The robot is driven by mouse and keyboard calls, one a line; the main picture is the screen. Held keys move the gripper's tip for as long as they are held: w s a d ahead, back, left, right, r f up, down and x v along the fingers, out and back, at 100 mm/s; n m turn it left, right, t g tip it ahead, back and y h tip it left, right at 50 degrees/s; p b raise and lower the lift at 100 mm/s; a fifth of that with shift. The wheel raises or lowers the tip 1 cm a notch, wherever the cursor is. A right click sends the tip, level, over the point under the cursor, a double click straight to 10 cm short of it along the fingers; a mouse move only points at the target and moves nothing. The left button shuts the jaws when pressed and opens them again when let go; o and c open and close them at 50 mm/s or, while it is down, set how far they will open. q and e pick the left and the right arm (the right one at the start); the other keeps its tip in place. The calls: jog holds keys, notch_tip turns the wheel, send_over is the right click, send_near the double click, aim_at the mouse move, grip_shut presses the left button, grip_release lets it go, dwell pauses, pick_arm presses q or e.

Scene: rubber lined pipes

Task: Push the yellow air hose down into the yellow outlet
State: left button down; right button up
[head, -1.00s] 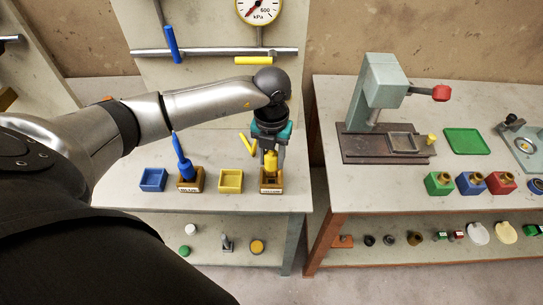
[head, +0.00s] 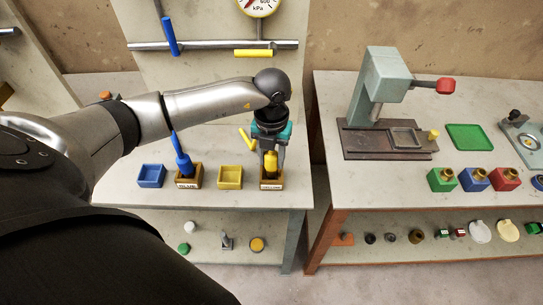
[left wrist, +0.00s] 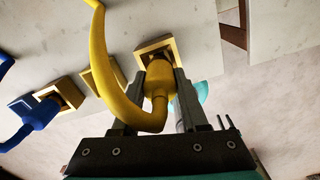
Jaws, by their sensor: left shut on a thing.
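The yellow air hose (head: 270,162) has a thick end and a curved tail, which shows large in the left wrist view (left wrist: 105,70). My left gripper (head: 270,155) points down and is shut on the thick end, with a finger on each side (left wrist: 160,85). The yellow outlet (head: 271,181) is a wooden, labelled box at the front right of the left table. The hose end is at its opening, roughly upright. In the left wrist view the outlet (left wrist: 147,52) shows just beyond the hose end. The fingers and hose hide how deep it sits. My right gripper is not in view.
Left of the outlet stand a yellow bin (head: 230,178), a wooden box with a blue hose (head: 182,158) in it, and a blue bin (head: 151,176). A pipe with blue and yellow handles (head: 253,53) runs behind. A press (head: 385,85) stands on the right table.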

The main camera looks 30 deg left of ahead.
pick_arm(q)
jog(key=shift+f+b, duration=0.65)
jog(key=shift+f, duration=0.25)
jog(key=shift+c, duration=1.8)
grip_release()
jog(key=shift+r, duration=0.15)
jog(key=shift+r+p, duration=3.4)
jog(key=shift+r, duration=0.55)
